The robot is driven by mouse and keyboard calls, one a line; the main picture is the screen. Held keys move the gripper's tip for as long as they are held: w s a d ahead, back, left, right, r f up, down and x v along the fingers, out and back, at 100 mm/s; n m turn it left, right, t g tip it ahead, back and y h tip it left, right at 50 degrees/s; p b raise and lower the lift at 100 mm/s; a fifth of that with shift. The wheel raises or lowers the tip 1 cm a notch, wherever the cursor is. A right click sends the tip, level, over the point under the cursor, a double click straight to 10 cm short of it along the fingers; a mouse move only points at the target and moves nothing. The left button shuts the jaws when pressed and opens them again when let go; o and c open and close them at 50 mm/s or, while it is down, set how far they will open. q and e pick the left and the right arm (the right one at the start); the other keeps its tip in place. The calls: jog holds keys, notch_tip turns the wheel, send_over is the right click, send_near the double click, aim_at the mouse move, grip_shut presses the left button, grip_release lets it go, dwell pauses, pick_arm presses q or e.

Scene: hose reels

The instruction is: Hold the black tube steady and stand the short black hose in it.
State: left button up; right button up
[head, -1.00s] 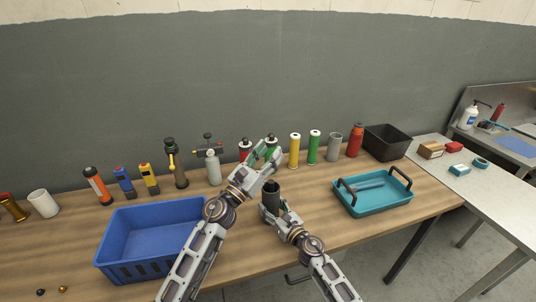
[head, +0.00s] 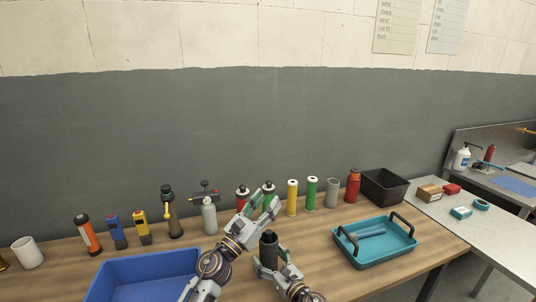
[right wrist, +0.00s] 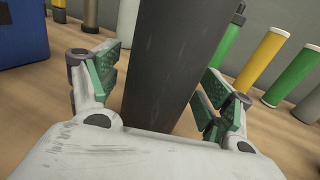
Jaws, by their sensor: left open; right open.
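The black tube (head: 268,250) stands upright on the wooden table, its dark top opening facing up. My right gripper (head: 270,261) is low at the tube, with its fingers apart on either side of it. In the right wrist view the dark tube (right wrist: 170,65) rises between the two green-padded fingers (right wrist: 160,88), with visible gaps on both sides. My left gripper (head: 268,202) is open above and behind the tube, in front of a red and a green cylinder, and I see nothing in it. I cannot make out the short black hose as a separate thing.
A blue bin (head: 140,277) stands at the left and a teal tray (head: 375,257) at the right. Along the back stand several cylinders, including a yellow one (head: 292,198), a grey one (head: 333,193) and a red bottle (head: 353,186), and a black bin (head: 385,186).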

jog(key=shift+s, duration=0.1)
jog(key=shift+v, duration=5.9)
jog(key=shift+d, duration=0.1)
